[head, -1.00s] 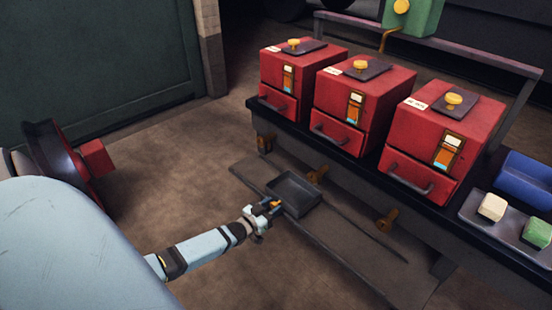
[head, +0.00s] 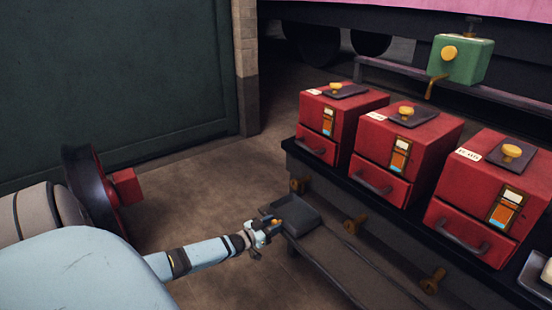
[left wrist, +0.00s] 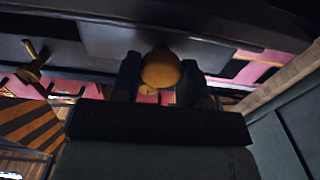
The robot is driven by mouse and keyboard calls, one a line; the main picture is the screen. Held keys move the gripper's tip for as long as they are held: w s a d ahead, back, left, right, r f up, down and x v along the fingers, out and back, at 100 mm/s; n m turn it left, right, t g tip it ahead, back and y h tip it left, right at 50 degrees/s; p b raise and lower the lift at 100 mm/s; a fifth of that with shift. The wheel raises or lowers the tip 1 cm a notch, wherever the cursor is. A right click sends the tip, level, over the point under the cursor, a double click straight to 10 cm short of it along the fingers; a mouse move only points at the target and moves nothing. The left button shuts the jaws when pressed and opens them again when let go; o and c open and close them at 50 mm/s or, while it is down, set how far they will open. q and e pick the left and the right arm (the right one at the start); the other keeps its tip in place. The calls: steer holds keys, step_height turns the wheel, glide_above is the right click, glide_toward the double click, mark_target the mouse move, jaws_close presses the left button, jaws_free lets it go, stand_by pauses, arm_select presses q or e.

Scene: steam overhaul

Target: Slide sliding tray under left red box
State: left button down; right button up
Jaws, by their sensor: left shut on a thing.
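The sliding tray (head: 300,219) is a shallow dark grey pan on a low rail in front of the bench. In the head view it lies below the brass tap (head: 298,185) under the left red box (head: 345,118), near the rail's left end. My left gripper (head: 268,227) is shut on the tray's orange knob at its near left side. The left wrist view shows the round orange knob (left wrist: 160,70) between the fingers. The left red box has a yellow knob on top and a drawer in front. My right gripper is not in view.
A middle red box (head: 425,137) and a right red box (head: 515,170) stand on the same black bench. Brass taps (head: 355,223) (head: 433,280) jut out below them. The rail (head: 335,280) runs clear to the right. A green box (head: 461,60) is behind.

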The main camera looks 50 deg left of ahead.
arm_select(q)
steer(key=shift+a, duration=0.3)
steer(key=c, duration=0.7)
jaws_free()
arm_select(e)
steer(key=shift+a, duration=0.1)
arm_select(q)
steer(key=shift+s, duration=0.25)
steer(key=s+p, duration=0.1)
steer(key=s, duration=0.3)
steer(key=s+p, duration=0.2)
steer(key=s, duration=0.3)
steer(key=s+a+p, duration=0.1)
steer(key=s+p, duration=0.1)
steer(key=s, duration=0.2)
steer(key=shift+s, duration=0.15)
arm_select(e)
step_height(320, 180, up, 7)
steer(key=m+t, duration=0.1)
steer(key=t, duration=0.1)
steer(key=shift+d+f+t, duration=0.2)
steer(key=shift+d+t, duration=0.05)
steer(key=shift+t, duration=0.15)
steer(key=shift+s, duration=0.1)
